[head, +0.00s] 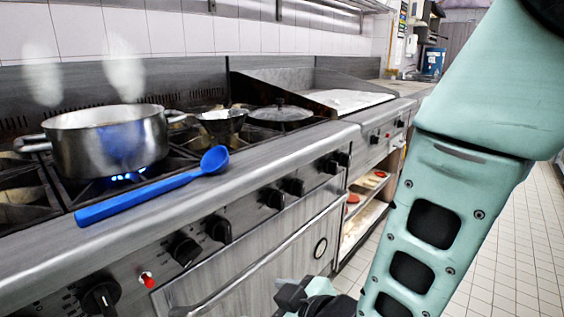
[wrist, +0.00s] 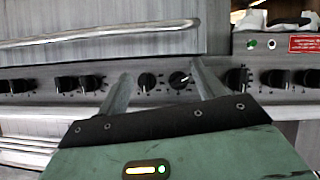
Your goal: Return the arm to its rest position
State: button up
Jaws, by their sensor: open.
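My arm (head: 425,220) hangs down the right side of the head view, in front of the cooking line and over the tiled floor. Its lower end runs out of the bottom of the picture, and the fingers cannot be made out there. In the wrist view my gripper (wrist: 160,78) is open, with its two fingers well apart and nothing between them. Behind the fingers is a grey metal front with a row of black knobs (wrist: 147,82). The picture does not show clearly whether the fingers touch it; they seem apart from it.
A steel pot (head: 105,145) steams over a blue flame on the stove. A blue ladle (head: 150,193) lies along the stove's front ledge (head: 250,165). A small pan (head: 222,122) and a lidded pan (head: 280,114) stand behind. Tiled floor (head: 510,240) is clear at right.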

jog(key=s+d+r+m+g+h, duration=0.2)
jog(key=s+d+r+g+h, duration=0.15)
jog(key=s+d, duration=0.35)
jog(key=s+d+r+m+g+h, duration=0.1)
jog(key=s+d+r+g+h, duration=0.1)
jog(key=s+d+g+h, duration=0.45)
notch_tip(320, 180, up, 20)
jog(key=d+t+y+p, duration=0.1)
jog(key=d+y+p, duration=0.1)
jog(key=p, duration=1.7)
jog(key=shift+d+m+t, duration=0.3)
